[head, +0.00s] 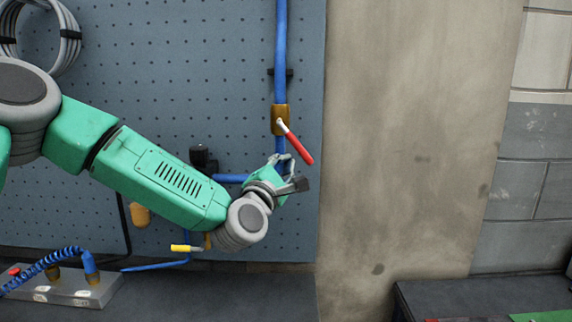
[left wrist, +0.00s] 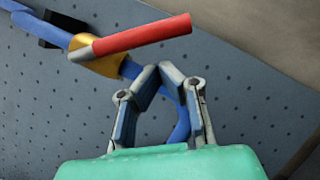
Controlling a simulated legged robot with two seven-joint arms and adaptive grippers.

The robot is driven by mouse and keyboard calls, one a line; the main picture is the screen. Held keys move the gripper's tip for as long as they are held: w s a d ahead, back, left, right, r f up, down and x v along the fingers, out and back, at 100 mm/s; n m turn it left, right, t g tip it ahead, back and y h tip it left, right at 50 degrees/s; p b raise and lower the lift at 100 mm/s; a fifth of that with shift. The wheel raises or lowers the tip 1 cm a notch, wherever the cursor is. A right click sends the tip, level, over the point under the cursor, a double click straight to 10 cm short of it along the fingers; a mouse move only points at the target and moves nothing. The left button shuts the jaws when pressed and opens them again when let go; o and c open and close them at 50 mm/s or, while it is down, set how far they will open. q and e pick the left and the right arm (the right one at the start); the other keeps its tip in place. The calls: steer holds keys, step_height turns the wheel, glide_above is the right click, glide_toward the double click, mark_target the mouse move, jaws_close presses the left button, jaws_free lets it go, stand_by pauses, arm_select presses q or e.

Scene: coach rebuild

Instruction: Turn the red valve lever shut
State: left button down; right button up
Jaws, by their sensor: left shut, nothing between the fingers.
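The red valve lever (head: 299,147) slants down and to the right from the brass valve (head: 279,113) on the vertical blue pipe. In the left wrist view the lever (left wrist: 143,37) lies across the top, just beyond my fingertips, with the brass valve (left wrist: 96,55) at its left end. My left gripper (head: 284,158) is shut and empty, just below the valve and left of the lever's free end. In the left wrist view the fingertips (left wrist: 160,70) meet below the lever, and a small gap seems to separate them from it. My right gripper is not in view.
The blue pipe (head: 281,40) runs down a grey pegboard (head: 170,60). A yellow-handled lever (head: 181,248) sits below my forearm. A grey block with blue hose (head: 70,291) stands at lower left. The bare wall (head: 410,130) right of the pegboard is clear.

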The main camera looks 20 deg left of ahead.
mark_target(308, 156)
arm_select(q)
steer(key=d+n+y+b, duration=0.1)
steer(key=n+b, duration=0.2)
steer(key=b, duration=0.1)
steer(key=d+r+n+t+y+b, duration=0.1)
steer(key=d+n+b, duration=0.1)
steer(key=b, duration=0.3)
steer(key=w+d+r+n+y+b, duration=0.1)
steer(key=n+y+b, duration=0.1)
steer(key=n+b, duration=0.2)
steer(key=shift+w+d+t+b, duration=0.1)
steer(key=shift+d+t+b, duration=0.25)
steer(key=shift+b, duration=0.25)
steer(key=shift+w+d+r+n+y+b, duration=0.1)
steer(key=shift+d+r+n+y+b, duration=0.25)
steer(key=shift+r+n+y+b, duration=0.6)
steer(key=shift+w+d+r+n+y+b, duration=0.1)
steer(key=shift+d+r+n+y+b, duration=0.4)
steer(key=shift+n+b, duration=0.75)
steer(key=shift+w+d+r+n+y+b, duration=0.1)
steer(key=shift+d+r+n+y+b, duration=0.15)
steer(key=shift+r+n+y+b, duration=0.8)
steer(key=shift+f+n+p, duration=0.3)
steer(key=shift+f+n, duration=0.05)
steer(key=shift+f, duration=0.15)
